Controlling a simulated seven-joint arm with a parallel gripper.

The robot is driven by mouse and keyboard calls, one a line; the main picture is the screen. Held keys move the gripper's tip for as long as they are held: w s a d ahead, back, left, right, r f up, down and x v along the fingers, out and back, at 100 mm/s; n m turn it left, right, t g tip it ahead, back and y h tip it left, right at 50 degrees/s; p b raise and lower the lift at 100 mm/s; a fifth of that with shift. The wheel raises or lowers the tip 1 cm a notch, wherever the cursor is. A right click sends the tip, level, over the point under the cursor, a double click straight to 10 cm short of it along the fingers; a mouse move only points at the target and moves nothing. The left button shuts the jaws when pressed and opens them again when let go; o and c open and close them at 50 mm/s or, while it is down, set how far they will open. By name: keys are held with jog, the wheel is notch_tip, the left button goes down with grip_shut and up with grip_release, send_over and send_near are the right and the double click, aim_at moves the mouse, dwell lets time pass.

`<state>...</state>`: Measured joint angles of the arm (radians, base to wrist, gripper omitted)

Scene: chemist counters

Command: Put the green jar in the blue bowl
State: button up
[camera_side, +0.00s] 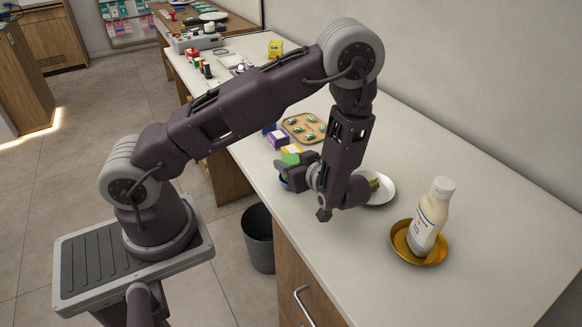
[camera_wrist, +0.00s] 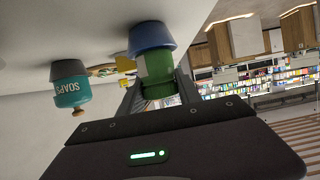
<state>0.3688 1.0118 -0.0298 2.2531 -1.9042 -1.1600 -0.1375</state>
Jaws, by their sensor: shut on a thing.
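The green jar (camera_wrist: 158,72), with a pale label, is between the fingers of my gripper (camera_wrist: 160,88) in the wrist view, which is upside down. My gripper (camera_side: 289,170) is shut on it. The blue bowl (camera_wrist: 150,37) is at the jar's base end, and the jar overlaps its opening. I cannot tell whether the jar rests on the bowl's bottom. In the side view the jar (camera_side: 290,158) shows as a green patch above my fingers, with a bit of the blue bowl (camera_side: 283,186) below. My gripper hides most of both.
A white bottle (camera_side: 430,219) stands tilted in a golden bowl (camera_side: 418,261) at the right. A white plate (camera_side: 384,190) lies behind my wrist. A purple box (camera_side: 278,139) and a tray (camera_side: 303,128) lie behind the jar. A teal soap container (camera_wrist: 70,92) shows in the wrist view.

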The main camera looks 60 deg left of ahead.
jog(key=shift+f, duration=0.6)
jog(key=shift+f, duration=0.15)
jog(key=o, duration=1.3)
jog(key=shift+o, duration=0.2)
